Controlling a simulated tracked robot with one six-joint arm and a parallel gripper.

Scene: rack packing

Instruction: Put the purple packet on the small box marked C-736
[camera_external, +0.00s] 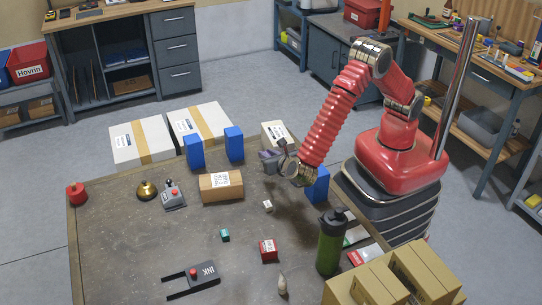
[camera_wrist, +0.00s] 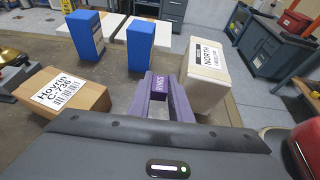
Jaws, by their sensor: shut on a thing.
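The purple packet (camera_wrist: 160,83), with RINGS lettering, is held between the fingers of my gripper (camera_wrist: 161,96) in the wrist view. The small cardboard box marked C-736 (camera_wrist: 88,96) lies left of the gripper there, label up. In the external view the same box (camera_external: 229,193) is on the table, left of and nearer the camera than my gripper (camera_external: 270,158). The gripper is shut on the packet and raised above the table, to the right of the box and apart from it. The packet is hard to make out in the external view.
Blue blocks (camera_external: 234,144) stand behind the C-736 box. A white NORTH box (camera_wrist: 204,74) is just right of the gripper. A brass bell (camera_external: 147,190) and a grey switch device (camera_external: 173,196) lie left of the C-736 box. Its top looks clear.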

